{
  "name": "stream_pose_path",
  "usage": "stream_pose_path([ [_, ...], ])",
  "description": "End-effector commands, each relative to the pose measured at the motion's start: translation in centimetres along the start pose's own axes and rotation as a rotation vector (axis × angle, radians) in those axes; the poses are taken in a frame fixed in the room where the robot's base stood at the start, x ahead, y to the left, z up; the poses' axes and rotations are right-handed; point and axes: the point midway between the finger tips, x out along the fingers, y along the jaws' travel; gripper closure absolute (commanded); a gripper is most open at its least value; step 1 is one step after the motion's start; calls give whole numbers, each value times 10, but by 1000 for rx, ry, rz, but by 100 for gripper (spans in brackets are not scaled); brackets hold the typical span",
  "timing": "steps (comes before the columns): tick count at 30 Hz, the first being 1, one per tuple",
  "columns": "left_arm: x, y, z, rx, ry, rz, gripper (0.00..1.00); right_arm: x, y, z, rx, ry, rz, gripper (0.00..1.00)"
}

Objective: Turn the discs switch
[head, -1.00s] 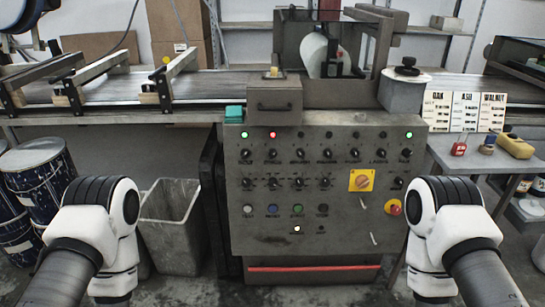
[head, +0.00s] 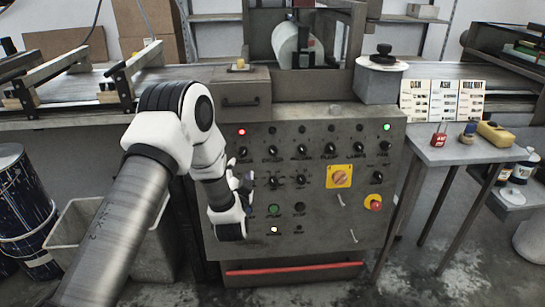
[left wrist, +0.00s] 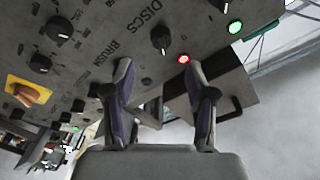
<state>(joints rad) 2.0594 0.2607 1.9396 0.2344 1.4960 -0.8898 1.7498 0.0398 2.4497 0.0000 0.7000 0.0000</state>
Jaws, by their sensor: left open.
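The discs switch is a black knob (head: 243,151) below the red lamp on the grey control panel (head: 330,255). In the left wrist view the black knob (left wrist: 160,38) is beside the printed word DISCS and near the lit red lamp (left wrist: 183,59). My left gripper (head: 245,180) is in front of the panel, below the knob in the head view. In the left wrist view its two fingers (left wrist: 160,67) are spread apart with nothing between them. The knob lies beyond the fingertips, and no contact shows. My right gripper is out of view.
Other black knobs and lamps crowd the panel, with a yellow-plated rotary switch (head: 339,176) and a red emergency button (head: 375,203) to the right. A grey bin (head: 75,225) is behind my left arm.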

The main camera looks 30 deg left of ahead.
Motion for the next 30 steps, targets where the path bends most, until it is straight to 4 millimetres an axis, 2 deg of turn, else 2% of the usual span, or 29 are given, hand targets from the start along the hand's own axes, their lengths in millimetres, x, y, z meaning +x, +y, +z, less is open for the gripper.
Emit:
stream_pose_path([
  [5, 19, -1, -3, -4, 6, -3, 44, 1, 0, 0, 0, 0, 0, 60],
  [13, 68, 0, -2, -3, 5, -1, 44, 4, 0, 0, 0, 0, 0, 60],
  [16, 76, 0, -3, -3, 4, 1, 44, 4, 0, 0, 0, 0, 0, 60],
  [23, 78, 0, -3, -2, 3, 3, 44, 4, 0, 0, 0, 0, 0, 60],
  [27, 77, 0, -3, -2, 3, 3, 93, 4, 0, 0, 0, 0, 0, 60],
  [28, 77, 0, -3, -2, 3, 3, 100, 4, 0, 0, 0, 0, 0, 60],
  [30, 77, 0, -3, -2, 3, 3, 100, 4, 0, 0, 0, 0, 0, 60],
])
